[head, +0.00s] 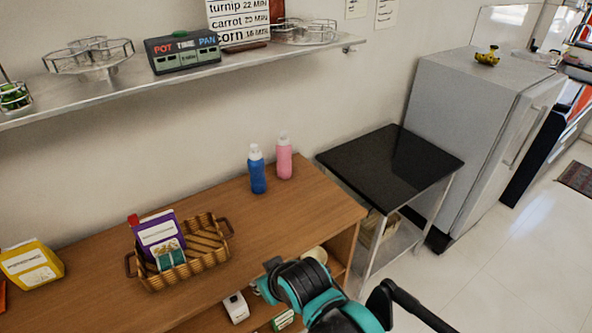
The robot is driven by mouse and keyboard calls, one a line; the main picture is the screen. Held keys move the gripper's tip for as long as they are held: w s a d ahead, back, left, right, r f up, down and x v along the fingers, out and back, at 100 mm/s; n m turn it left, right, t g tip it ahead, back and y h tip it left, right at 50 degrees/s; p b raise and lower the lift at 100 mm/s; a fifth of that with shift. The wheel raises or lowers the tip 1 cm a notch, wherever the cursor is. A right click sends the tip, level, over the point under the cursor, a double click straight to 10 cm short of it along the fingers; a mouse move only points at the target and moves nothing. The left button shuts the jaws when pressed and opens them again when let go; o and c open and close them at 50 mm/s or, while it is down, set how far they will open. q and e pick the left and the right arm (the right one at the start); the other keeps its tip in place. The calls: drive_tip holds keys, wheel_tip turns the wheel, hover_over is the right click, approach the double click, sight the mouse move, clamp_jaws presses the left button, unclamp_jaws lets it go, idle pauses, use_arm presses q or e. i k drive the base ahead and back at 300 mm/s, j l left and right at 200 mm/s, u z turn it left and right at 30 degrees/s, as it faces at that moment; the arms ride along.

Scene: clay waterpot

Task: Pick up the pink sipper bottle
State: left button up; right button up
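The pink sipper bottle (284,157) stands upright with a white cap on the wooden counter, near its back edge by the wall. A blue sipper bottle (257,171) stands upright just left of it, a small gap apart. My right arm, teal and black, reaches in from the lower right. Its gripper end (266,278) seems to be in front of the counter's front edge, well below and apart from the pink bottle. Its fingers are too small and too covered to tell open from shut. My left gripper is out of view.
A wicker basket (183,270) with boxes stands left of the bottles, and a yellow box (31,264) farther left. A metal shelf (220,71) hangs above. A black-topped table (389,163) and fridge (475,125) stand right. The counter around the bottles is clear.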

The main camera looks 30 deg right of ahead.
sight(283, 147)
drive_tip(key=k+l+z, duration=0.15)
drive_tip(key=z, duration=1.3)
